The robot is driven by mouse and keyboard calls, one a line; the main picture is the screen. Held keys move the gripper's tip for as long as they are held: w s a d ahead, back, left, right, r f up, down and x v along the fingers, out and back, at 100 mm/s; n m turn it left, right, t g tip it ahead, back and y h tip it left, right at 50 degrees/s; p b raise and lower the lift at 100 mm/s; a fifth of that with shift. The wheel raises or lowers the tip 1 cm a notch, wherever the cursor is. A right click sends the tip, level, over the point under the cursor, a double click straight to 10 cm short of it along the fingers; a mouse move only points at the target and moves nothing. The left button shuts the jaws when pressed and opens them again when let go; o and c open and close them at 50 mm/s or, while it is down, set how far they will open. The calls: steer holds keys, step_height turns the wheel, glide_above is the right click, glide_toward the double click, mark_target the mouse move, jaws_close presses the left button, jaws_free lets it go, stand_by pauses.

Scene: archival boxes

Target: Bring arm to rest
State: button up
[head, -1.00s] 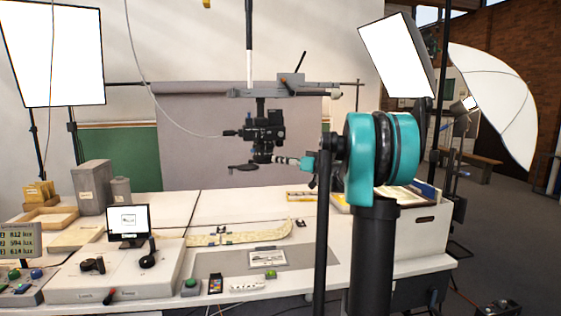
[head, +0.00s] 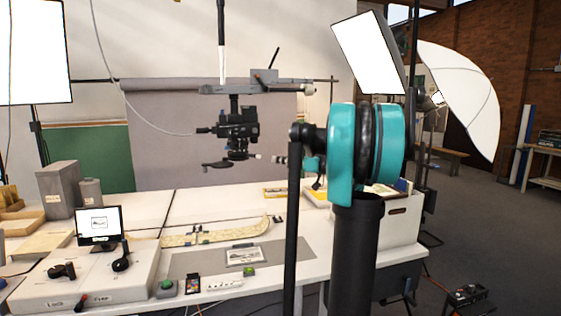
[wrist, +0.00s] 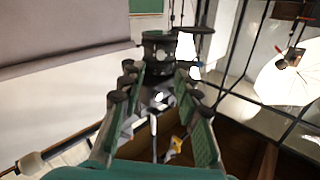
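My gripper (wrist: 160,82) shows in the wrist view with its two green-padded fingers spread apart. I see nothing held between them; a dark round object lies beyond the tips. In the head view, the teal joint of my arm and a dark upright link stand in front of the table. The gripper itself is mostly hidden behind them there. My arm is raised above the tabletop.
A copy camera (head: 236,133) hangs over the white table (head: 215,212). A white box (head: 402,218) stands at the table's right end. A monitor (head: 99,226) stands at left. A softbox (head: 368,52) and umbrella (head: 462,95) stand behind; floor at right is partly open.

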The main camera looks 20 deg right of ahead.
stand_by(0.3)
steer(key=s+a+f+m+g+h, duration=0.2)
steer(key=s+a+f+g+h, duration=0.1)
steer(key=s+a+f, duration=0.6)
steer(key=s+a+f+m+g+h, duration=0.15)
steer(key=s+a+f+g, duration=0.35)
steer(key=f, duration=0.7)
steer(key=s+d+f+m+h, duration=0.1)
steer(key=s+f+h, duration=0.3)
steer(key=s+f, duration=0.4)
steer(key=s+d+f+m+h, duration=0.2)
steer(key=s+d+f+h, duration=0.2)
steer(key=s+f, duration=0.5)
steer(key=s, duration=0.4)
steer(key=shift+s+d+f, duration=0.2)
steer(key=shift+s+d, duration=0.15)
steer(key=shift+s, duration=0.05)
steer(key=shift+m+h, duration=0.25)
steer(key=shift+c, duration=0.5)
